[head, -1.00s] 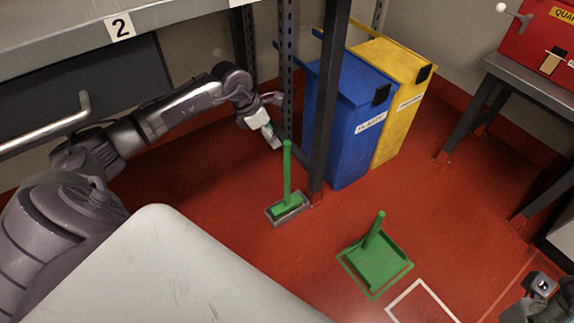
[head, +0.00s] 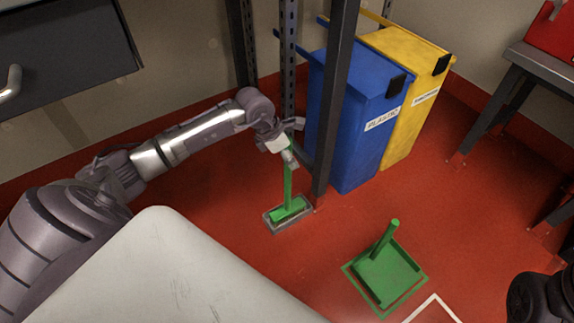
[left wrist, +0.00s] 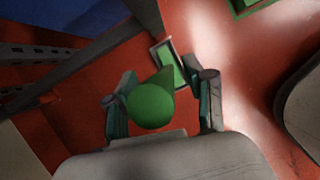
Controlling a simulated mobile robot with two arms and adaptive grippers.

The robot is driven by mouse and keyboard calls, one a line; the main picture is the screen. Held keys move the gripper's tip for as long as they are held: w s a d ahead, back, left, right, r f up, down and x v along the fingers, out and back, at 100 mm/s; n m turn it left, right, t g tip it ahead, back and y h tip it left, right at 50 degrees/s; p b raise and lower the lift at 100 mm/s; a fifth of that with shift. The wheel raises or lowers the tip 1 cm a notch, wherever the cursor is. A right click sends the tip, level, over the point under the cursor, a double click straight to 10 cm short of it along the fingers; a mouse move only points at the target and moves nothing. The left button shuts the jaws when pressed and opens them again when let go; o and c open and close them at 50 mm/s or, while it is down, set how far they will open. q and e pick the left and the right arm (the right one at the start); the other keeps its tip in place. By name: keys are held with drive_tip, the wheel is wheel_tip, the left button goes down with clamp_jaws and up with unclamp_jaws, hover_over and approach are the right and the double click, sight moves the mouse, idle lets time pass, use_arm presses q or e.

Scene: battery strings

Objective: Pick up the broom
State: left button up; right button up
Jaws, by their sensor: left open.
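The green broom (head: 288,186) stands upright, its head in a grey-rimmed floor tray (head: 271,229) beside a dark post. My left gripper (head: 289,153) is at the upper part of the handle.
A green dustpan (head: 385,272) with an upright handle lies on the red floor to the right. A dark post (head: 330,110) stands close beside the broom. Blue (head: 355,125) and yellow (head: 415,100) bins stand behind it. Open floor lies right of the dustpan.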

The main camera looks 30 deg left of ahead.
use_arm(q)
clamp_jaws()
drive_tip(key=shift+r, duration=0.1)
idle(0.3)
